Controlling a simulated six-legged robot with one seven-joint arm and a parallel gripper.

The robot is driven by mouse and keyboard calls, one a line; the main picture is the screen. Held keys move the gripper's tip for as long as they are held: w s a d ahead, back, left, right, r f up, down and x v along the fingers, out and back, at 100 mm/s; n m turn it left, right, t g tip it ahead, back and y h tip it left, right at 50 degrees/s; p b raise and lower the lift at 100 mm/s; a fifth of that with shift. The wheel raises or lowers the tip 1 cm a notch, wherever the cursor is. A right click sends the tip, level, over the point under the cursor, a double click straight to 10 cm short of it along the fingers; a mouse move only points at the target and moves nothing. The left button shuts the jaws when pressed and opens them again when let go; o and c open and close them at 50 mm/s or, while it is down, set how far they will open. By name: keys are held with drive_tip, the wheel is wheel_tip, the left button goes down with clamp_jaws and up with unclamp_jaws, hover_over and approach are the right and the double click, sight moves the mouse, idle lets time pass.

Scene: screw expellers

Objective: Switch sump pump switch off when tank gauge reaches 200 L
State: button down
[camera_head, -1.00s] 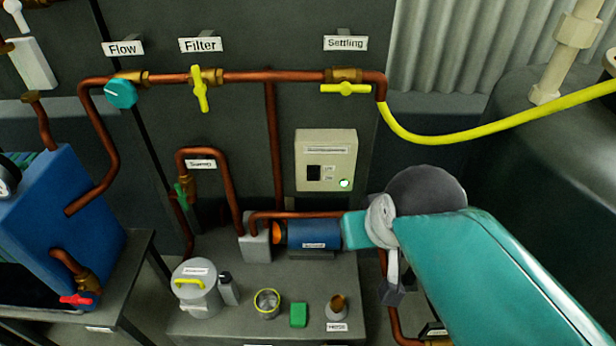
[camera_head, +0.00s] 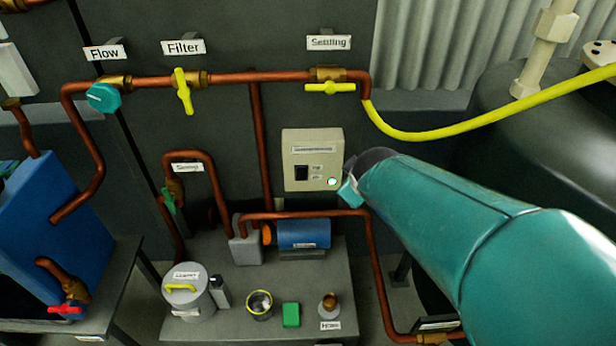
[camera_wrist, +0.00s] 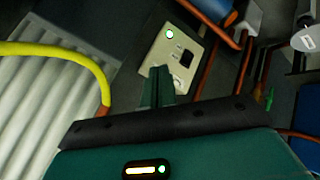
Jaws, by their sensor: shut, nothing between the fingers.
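The sump pump switch box (camera_head: 312,143) is a cream box on the dark wall panel with a black rocker switch (camera_head: 301,173) and a lit green lamp (camera_head: 332,182). My gripper (camera_head: 350,190) is at the box's lower right corner in the head view, its fingers partly hidden by my teal arm. In the wrist view my gripper (camera_wrist: 160,74) has its fingers together, overlapping the near edge of the box (camera_wrist: 154,57); contact cannot be told. The rocker (camera_wrist: 187,57) and lit lamp (camera_wrist: 170,34) are clear of the fingers. No readable tank gauge shows.
A blue pump (camera_head: 304,233) sits on the grey bench below the box, with copper pipes around it. A yellow hose (camera_head: 430,136) runs right to a dark tank (camera_head: 560,120). The bench also holds a lidded can (camera_head: 187,300) and a green block (camera_head: 291,315).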

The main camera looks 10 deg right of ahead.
drive_tip(key=w+d+f+n+t+y, duration=0.3)
drive_tip(key=w+f+n, duration=0.7)
drive_tip(key=w+f, duration=0.1)
drive_tip(key=s+a+f+n+t+y, duration=0.2)
drive_tip(key=a+f+n+t+y, duration=0.1)
drive_tip(key=f+n+y, duration=0.5)
drive_tip(key=shift+a+f+n+t+y, duration=0.2)
drive_tip(key=shift+a+n+t+y, duration=0.15)
drive_tip(key=shift+n+t+y, duration=0.45)
drive_tip(key=shift+s, duration=0.1)
approach(299, 172)
drive_tip(key=a+x, duration=0.1)
drive_tip(key=x, duration=0.4)
drive_tip(key=shift+w+d+r, duration=0.15)
drive_tip(key=shift+w+d, duration=0.15)
drive_tip(key=shift+w, duration=0.05)
